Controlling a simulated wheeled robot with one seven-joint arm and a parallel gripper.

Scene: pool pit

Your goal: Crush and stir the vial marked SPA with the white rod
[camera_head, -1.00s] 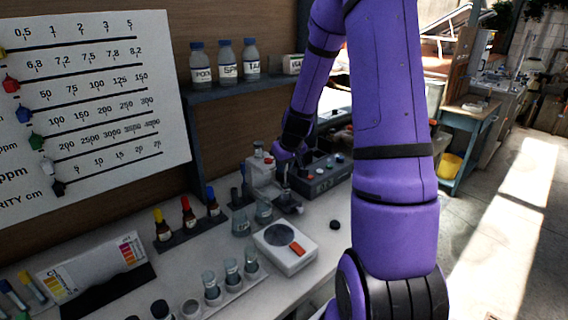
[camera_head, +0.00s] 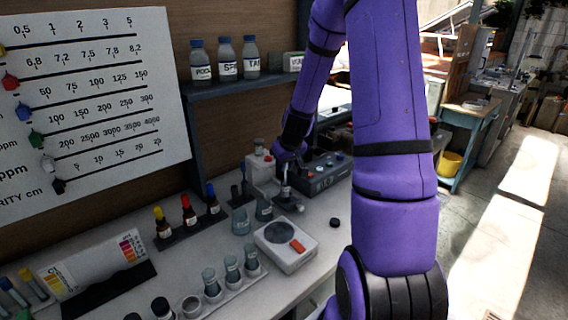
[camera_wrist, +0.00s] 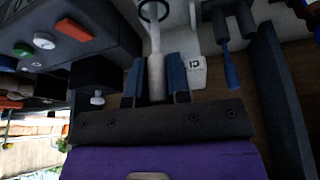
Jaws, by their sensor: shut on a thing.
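My gripper (camera_wrist: 157,78) is shut on the white rod (camera_wrist: 155,45), which stands out between its blue-grey fingers. The rod's far end reaches a dark-rimmed round opening (camera_wrist: 142,12) at the top of the wrist view; I cannot tell how deep it goes. In the head view my gripper (camera_head: 287,172) is over a small dark stand (camera_head: 294,206), with the rod pointing down. Several glass vials stand in a white rack (camera_head: 226,298) at the front. No SPA mark is readable on a vial; a shelf bottle (camera_head: 228,70) appears marked SPA.
A grey control box (camera_head: 325,182) with coloured buttons stands beside my gripper. A white scale-like device (camera_head: 285,250), two beakers (camera_head: 241,222) and several dropper bottles (camera_head: 190,218) are nearby. A dark cap (camera_head: 334,223) lies on clear bench at right.

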